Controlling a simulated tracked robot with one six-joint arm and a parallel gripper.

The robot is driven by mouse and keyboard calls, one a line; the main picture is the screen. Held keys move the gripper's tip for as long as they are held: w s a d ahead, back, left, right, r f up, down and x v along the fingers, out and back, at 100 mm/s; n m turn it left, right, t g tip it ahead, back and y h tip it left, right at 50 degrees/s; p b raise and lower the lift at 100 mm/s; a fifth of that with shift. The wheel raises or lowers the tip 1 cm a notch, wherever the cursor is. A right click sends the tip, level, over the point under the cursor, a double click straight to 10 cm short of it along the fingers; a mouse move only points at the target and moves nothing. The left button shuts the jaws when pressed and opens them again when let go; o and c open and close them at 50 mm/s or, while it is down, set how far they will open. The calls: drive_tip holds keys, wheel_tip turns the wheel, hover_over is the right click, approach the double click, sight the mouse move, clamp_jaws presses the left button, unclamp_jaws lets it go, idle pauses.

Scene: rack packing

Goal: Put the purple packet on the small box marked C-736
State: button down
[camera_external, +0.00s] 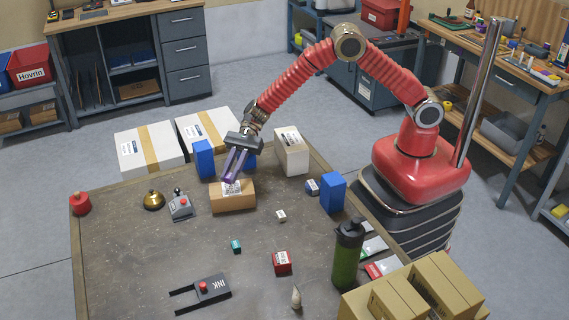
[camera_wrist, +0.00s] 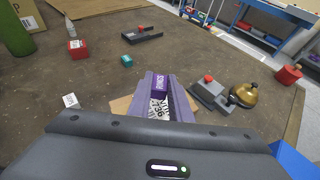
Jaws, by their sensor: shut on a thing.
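My gripper (camera_external: 232,178) points down over the brown small box (camera_external: 233,204) near the table's back edge. In the wrist view, the gripper (camera_wrist: 168,97) is shut on the purple packet (camera_wrist: 159,85), which has white lettering. The packet is largely hidden between the purplish fingers. A white label (camera_wrist: 157,110) ending in 736 shows on the box between the fingers, and the box's brown top (camera_wrist: 121,104) shows beside them. The packet is over the box; I cannot tell whether it touches it.
Blue blocks (camera_external: 204,159) and a white box (camera_external: 291,153) stand near the brown box. A grey device with a red button (camera_external: 180,206) and a brass bell (camera_external: 153,200) stand to its left. A green bottle (camera_external: 347,258) stands front right.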

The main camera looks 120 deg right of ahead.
sight(232, 187)
drive_tip(key=shift+f, duration=1.8)
drive_tip(key=shift+f, duration=0.1)
drive_tip(key=c, duration=1.6)
unclamp_jaws()
drive_tip(key=shift+s+d+r, duration=0.25)
drive_tip(key=shift+s+d, duration=0.05)
drive_tip(key=shift+d, duration=0.05)
drive_tip(key=shift+v, duration=1.15)
wheel_tip(232, 187, up, 7)
drive_tip(key=shift+a, duration=0.1)
